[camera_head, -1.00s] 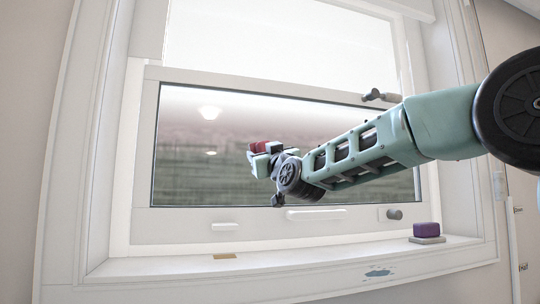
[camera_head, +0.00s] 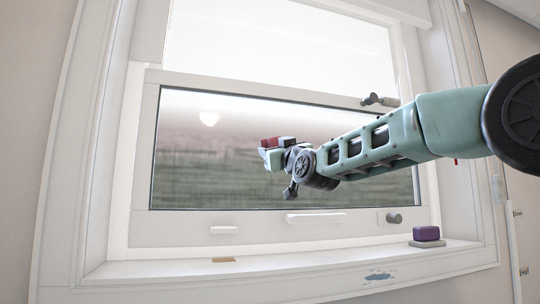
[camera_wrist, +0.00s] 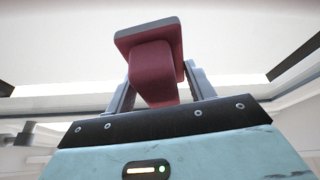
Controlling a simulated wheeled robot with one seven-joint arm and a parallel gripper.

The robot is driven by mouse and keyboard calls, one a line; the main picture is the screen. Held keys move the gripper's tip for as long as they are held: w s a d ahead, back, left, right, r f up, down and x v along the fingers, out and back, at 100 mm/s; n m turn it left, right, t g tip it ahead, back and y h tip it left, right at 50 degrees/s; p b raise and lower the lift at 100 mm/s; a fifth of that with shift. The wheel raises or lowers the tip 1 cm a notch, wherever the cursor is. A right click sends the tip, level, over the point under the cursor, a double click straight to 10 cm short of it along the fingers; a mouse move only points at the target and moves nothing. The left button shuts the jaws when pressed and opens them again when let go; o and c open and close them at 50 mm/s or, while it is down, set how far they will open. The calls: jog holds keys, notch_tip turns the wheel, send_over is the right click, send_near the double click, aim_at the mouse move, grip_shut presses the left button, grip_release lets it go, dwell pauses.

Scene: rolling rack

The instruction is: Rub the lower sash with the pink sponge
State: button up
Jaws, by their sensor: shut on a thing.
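My gripper (camera_head: 274,151) is shut on the pink sponge (camera_head: 268,142), which looks dark pinkish red. In the wrist view the sponge (camera_wrist: 155,78) sits between my two fingers (camera_wrist: 160,88), with a flat grey-brown pad on its far end. The lower sash (camera_head: 170,220) is a white frame around a dark reflective pane (camera_head: 215,170). My gripper is in front of the middle of this pane. I cannot tell whether the sponge touches the glass.
A purple block (camera_head: 426,233) sits on a pale base at the sill's right end. A tan piece (camera_head: 223,260) and a bluish patch (camera_head: 378,276) are on the sill. A handle (camera_head: 315,218) and a knob (camera_head: 393,218) are on the sash's bottom rail. A latch (camera_head: 379,100) is above.

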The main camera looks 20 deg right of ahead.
jog(key=shift+d+f+b, duration=0.1)
jog(key=shift+d+b, duration=0.55)
jog(key=shift+d, duration=0.2)
jog(key=d+b, duration=0.1)
jog(key=d, duration=0.7)
jog(key=shift+d, duration=0.35)
